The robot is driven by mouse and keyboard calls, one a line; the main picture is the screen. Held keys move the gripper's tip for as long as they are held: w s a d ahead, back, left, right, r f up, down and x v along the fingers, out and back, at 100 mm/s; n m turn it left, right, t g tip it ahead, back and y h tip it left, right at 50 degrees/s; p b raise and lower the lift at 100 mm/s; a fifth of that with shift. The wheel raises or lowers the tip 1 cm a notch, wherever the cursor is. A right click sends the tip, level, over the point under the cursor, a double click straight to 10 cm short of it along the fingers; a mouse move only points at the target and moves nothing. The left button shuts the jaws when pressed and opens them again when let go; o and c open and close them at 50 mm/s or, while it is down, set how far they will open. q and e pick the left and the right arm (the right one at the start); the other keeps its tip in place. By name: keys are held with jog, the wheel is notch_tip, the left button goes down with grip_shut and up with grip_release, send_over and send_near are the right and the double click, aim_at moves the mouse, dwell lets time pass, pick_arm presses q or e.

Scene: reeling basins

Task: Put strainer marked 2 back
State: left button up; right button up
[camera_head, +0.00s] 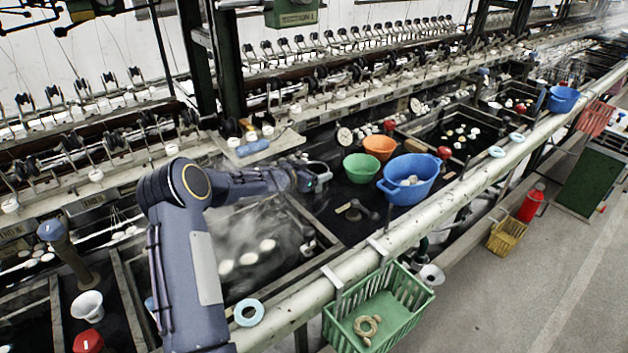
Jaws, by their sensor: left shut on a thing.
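My left arm comes in from the lower left and reaches over the steaming basin. My left gripper (312,178) is at the far right corner of that basin, left of the green bowl. It is shut on a small grey, round-rimmed thing (320,168), which looks like the strainer; the gripper partly hides it, and I cannot read a number on it. A pale round disc (345,136) stands just beyond, and I cannot tell what it is. My right gripper is not in view.
A green bowl (361,168), an orange bowl (380,147) and a blue tub (408,190) stand right of the gripper. A pale rail (440,205) runs along the front. A green basket (400,325) hangs from it. Pale cocoons float in the basin (285,285).

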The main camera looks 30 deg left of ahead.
pick_arm(q)
jog(key=shift+f, duration=1.05)
jog(key=shift+f, duration=0.15)
jog(key=o, duration=1.5)
